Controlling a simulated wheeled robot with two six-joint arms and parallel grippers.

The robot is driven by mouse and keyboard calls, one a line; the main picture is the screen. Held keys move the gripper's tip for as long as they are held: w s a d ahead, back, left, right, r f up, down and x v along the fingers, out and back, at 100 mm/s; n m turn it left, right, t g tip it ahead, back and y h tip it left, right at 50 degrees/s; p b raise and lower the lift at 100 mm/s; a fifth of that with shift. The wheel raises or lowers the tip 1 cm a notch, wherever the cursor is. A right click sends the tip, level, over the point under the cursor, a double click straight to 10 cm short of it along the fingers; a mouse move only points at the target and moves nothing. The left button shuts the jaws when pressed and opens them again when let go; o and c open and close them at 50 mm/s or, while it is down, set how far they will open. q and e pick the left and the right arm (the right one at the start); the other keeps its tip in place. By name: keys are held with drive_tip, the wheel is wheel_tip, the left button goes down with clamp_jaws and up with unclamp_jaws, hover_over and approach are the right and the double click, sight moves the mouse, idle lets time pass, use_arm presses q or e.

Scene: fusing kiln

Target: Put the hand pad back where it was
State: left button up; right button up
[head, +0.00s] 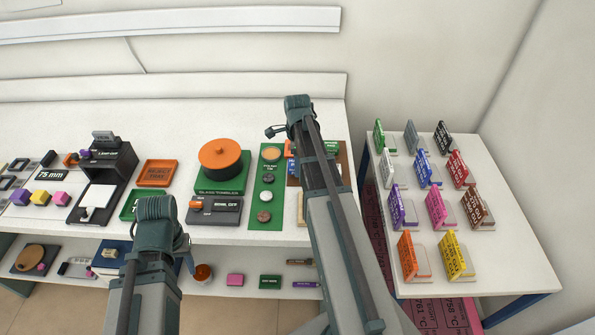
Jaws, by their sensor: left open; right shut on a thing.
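My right gripper (279,131) is over the back part of the bench, near the green strip and the brown board. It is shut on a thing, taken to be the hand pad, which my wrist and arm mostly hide. A brown board (341,158) with small coloured pieces, among them an orange one (290,148) and a green one (331,146), lies partly behind my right arm. I cannot tell whether any piece there is the held one. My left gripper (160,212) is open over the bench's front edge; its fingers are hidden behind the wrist.
A green strip (266,215) holds several round discs. Left of it are a round orange-topped machine (221,155), a grey switch box (214,211) and an orange reject tray (157,173). A side table (510,265) carries several coloured cards on stands. A lower shelf holds small items.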

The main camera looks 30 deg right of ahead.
wheel_tip(320, 180, down, 2)
drive_tip(key=shift+f+b, duration=0.1)
drive_tip(key=shift+b, duration=0.45)
use_arm(q)
drive_tip(key=shift+f, duration=0.95)
use_arm(e)
drive_tip(key=o, duration=1.3)
use_arm(q)
drive_tip(key=shift+f, duration=0.15)
use_arm(e)
wheel_tip(320, 180, up, 12)
drive_tip(key=p, duration=1.2)
drive_tip(key=shift+r, duration=0.25)
use_arm(q)
wheel_tip(320, 180, up, 12)
